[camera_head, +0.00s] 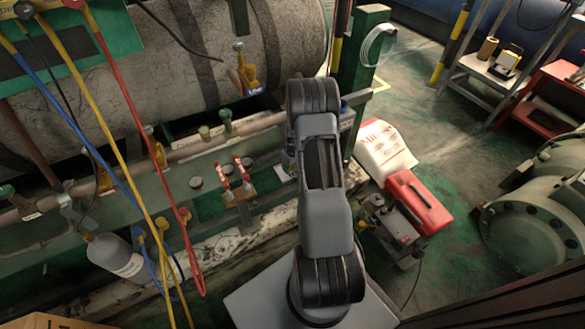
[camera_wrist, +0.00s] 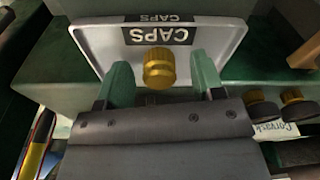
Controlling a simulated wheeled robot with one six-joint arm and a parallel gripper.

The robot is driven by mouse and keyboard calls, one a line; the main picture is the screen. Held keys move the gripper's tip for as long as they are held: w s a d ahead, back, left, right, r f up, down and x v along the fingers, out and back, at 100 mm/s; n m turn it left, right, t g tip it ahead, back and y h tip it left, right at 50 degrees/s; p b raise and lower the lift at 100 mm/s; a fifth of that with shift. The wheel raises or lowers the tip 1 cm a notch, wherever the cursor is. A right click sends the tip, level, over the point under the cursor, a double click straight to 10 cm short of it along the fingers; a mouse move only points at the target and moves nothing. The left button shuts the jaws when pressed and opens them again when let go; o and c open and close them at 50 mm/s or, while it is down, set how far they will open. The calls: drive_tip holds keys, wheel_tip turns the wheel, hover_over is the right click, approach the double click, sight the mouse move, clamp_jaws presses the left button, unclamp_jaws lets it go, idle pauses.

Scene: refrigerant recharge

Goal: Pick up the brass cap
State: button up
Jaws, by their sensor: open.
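The brass cap (camera_wrist: 159,68) is a small knurled yellow-gold cylinder. In the wrist view it sits on a pale grey tray (camera_wrist: 90,40) with a dark "CAPS" label (camera_wrist: 160,35). My gripper (camera_wrist: 161,63) is open, with one green finger on each side of the cap. A gap shows between the cap and each finger, and I cannot tell how their heights compare. In the head view I cannot make out the cap or my gripper; my arm covers part of that area.
In the wrist view, dark knobs with brass collars (camera_wrist: 263,107) stand right of my gripper. In the head view, a large grey tank (camera_head: 200,50) and piping lie behind, hoses hang at left, and a red case (camera_head: 418,202) stands on the floor at right.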

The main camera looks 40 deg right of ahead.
drive_tip(key=shift+c, duration=0.3)
drive_tip(key=c, duration=0.9)
drive_tip(key=shift+r, duration=0.1)
drive_tip(key=shift+c, duration=0.2)
